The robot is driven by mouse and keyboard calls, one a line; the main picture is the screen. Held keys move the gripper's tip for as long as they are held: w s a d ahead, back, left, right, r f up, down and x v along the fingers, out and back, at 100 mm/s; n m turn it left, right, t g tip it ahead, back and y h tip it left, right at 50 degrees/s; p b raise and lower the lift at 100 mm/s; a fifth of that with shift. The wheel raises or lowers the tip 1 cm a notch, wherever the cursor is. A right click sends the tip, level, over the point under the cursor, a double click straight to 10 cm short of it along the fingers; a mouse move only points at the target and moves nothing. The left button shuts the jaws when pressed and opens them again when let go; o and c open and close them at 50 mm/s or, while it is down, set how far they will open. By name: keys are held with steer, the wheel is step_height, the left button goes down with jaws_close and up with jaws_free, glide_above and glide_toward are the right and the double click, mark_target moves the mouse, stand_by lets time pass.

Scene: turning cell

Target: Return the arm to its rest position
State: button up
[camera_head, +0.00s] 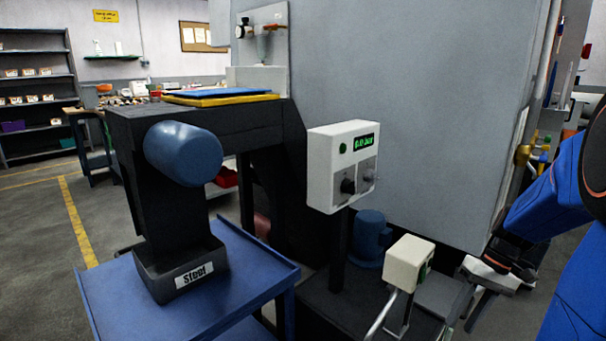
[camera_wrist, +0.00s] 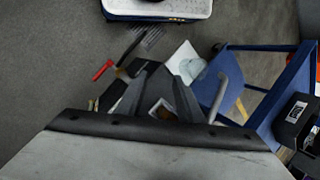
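My blue arm (camera_head: 545,205) shows at the right edge of the head view, bent down beside the grey machine housing. Its dark wrist end (camera_head: 508,257) is low beside the housing; my fingers cannot be made out clearly there. In the wrist view, the two dark grey fingers of my gripper (camera_wrist: 158,74) stand apart with a gap between their tips. I see nothing held between them. A small pale piece with a dark opening (camera_wrist: 161,108) shows beyond the gap; its distance is unclear.
A white control box (camera_head: 337,165) reading "0.0 bar" and a smaller white box (camera_head: 408,263) stand at centre. A blue cart (camera_head: 110,290) carries a dark "Steel" bin (camera_head: 180,270). In the wrist view, a red-handled tool (camera_wrist: 103,70) and a blue frame (camera_wrist: 240,75) lie below; grey floor is open at left.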

steer(key=s+a+r+n+t+h, duration=0.1)
steer(key=s+a+r+t+h, duration=0.1)
steer(key=a, duration=0.5)
steer(key=s+a+r+n+t+h, duration=0.1)
steer(key=s+a+r+t+h, duration=0.2)
steer(key=s+a+r, duration=0.4)
steer(key=shift+s+a+t, duration=0.7)
steer(key=shift+s, duration=0.55)
steer(key=shift+r, duration=0.1)
stand_by(1.7)
